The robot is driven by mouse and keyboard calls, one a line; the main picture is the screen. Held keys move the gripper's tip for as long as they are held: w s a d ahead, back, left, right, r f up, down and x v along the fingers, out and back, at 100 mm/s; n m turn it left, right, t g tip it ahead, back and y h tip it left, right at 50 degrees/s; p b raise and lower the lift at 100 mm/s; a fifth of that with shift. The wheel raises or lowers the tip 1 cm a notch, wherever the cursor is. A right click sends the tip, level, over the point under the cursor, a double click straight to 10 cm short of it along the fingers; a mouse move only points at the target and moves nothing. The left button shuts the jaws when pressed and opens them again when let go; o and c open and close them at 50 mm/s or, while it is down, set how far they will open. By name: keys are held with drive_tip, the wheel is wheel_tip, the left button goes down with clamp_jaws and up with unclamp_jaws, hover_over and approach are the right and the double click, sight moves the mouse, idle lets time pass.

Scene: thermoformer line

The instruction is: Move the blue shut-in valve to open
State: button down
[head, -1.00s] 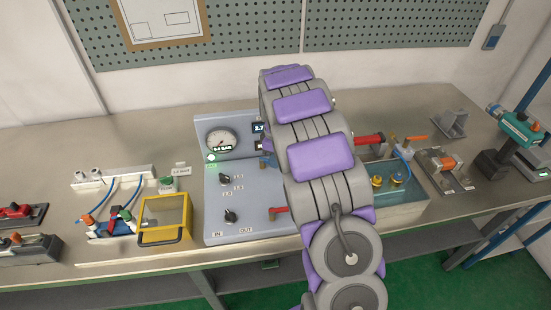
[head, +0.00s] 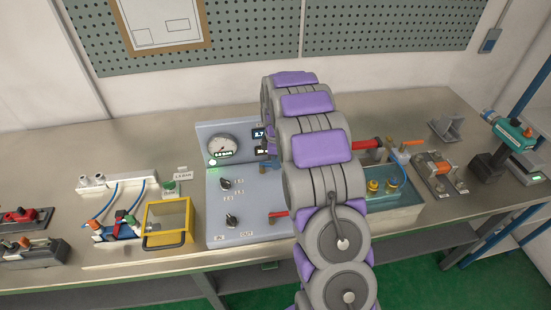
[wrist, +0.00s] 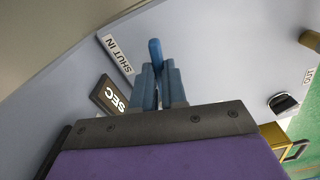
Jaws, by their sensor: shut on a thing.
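The blue shut-in valve handle (wrist: 155,50) shows in the wrist view, standing up between my fingertips. Its lower part is hidden by the fingers. A "SHUT IN" label (wrist: 118,54) is on the grey panel left of the handle. My gripper (wrist: 158,68) is shut on the handle, with a blue-grey finger on each side. In the head view my arm covers the right part of the panel (head: 262,218), so the handle's position is hard to tell there.
The panel carries a pressure gauge (head: 222,146), black knobs (head: 231,220) and a red lever (head: 278,214). A yellow-framed box (head: 168,222) stands to its left. A tank with brass fittings (head: 398,212) stands right of my arm.

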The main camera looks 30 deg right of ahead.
drive_tip(key=shift+w+d+n+p, duration=0.1)
drive_tip(key=shift+w+n+p, duration=0.15)
drive_tip(key=shift+n+p, duration=0.3)
drive_tip(key=shift+w+d+n+p, duration=0.1)
drive_tip(key=shift+w+n+p, duration=0.2)
drive_tip(key=shift+n, duration=0.45)
drive_tip(key=c, duration=1.2)
unclamp_jaws()
drive_tip(key=shift+o, duration=0.2)
wheel_tip(320, 180, up, 17)
drive_tip(key=p, duration=0.2)
drive_tip(key=shift+r, duration=0.15)
